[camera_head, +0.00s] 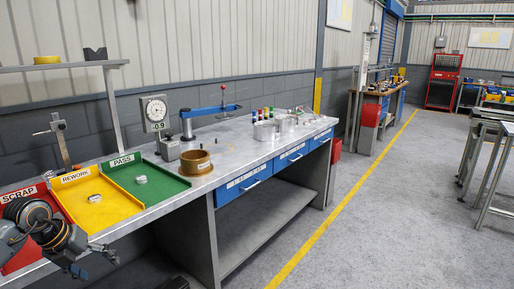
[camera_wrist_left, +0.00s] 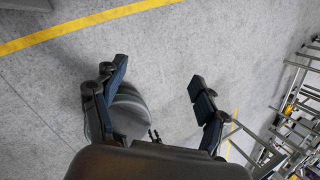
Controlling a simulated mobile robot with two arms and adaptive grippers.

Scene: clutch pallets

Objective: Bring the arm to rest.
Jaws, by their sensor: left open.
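My left arm comes in at the lower left corner of the head view, with its dark, jointed wrist in front of the SCRAP and REWORK trays. My left gripper (camera_head: 94,264) hangs near the front edge of the bench, pointing right and down. In the left wrist view the two dark fingers of the left gripper (camera_wrist_left: 157,77) stand wide apart, with only grey floor between their tips. The gripper is open and empty. My right gripper shows in neither view.
The metal workbench (camera_head: 240,141) holds a yellow REWORK tray (camera_head: 115,208), a green PASS tray (camera_head: 168,184), a brown ring (camera_head: 196,163), a dial gauge (camera_head: 155,112) and a blue arm fixture (camera_head: 210,110). A red SCRAP tray (camera_head: 22,258) is partly covered by my arm.

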